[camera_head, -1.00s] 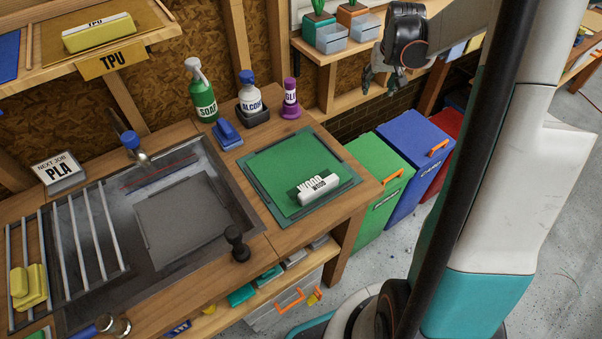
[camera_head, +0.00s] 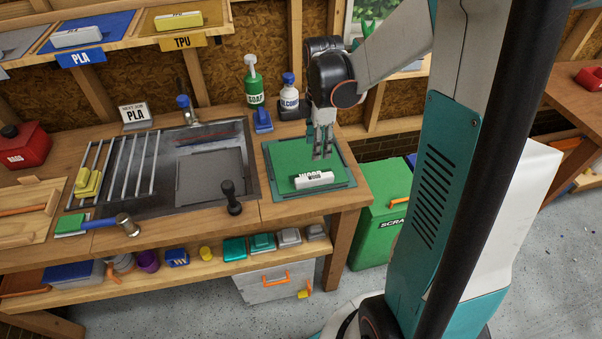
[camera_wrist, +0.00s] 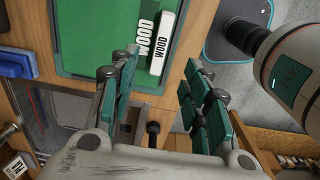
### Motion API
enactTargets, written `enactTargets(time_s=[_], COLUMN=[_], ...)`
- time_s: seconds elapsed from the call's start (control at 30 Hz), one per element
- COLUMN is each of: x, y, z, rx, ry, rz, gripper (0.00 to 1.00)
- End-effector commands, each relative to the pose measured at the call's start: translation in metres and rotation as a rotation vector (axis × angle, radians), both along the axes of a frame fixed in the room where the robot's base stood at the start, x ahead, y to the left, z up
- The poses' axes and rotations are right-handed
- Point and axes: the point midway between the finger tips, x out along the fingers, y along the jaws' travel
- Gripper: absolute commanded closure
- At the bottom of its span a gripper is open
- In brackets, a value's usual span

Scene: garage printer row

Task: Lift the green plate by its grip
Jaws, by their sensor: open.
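The green plate (camera_head: 283,164) lies flat on a dark grey-teal base (camera_head: 274,198) on the bench, right of the sink. Its grip, a white block marked WOOD (camera_head: 314,180), sits at the plate's front edge. In the wrist view the white grip (camera_wrist: 167,45) and the green plate (camera_wrist: 91,40) show at the top, beyond the fingers. My gripper (camera_head: 322,153) hangs fingers down over the right back part of the plate, behind the grip. In the wrist view my gripper (camera_wrist: 158,92) has its teal finger pads wide apart with nothing between them.
The soap bottle (camera_head: 254,88), alcohol bottle (camera_head: 289,95) and blue brush (camera_head: 263,121) stand behind the plate. The sink (camera_head: 165,175) holds a grey plate (camera_head: 210,177). A black knob-like handle (camera_head: 231,196) stands left of the plate. A green bin (camera_head: 378,232) stands right of the bench.

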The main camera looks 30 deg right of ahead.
Motion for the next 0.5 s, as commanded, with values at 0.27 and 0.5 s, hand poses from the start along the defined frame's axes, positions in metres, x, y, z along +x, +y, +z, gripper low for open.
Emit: enactTargets(time_s=[0.27, 0.5], x=[0.000, 0.000], y=[0.001, 0.001], z=[-0.045, -0.080], rx=[0.001, 0.001], ry=[0.002, 0.002], rz=[0.011, 0.010], gripper=[0.57, 0.57])
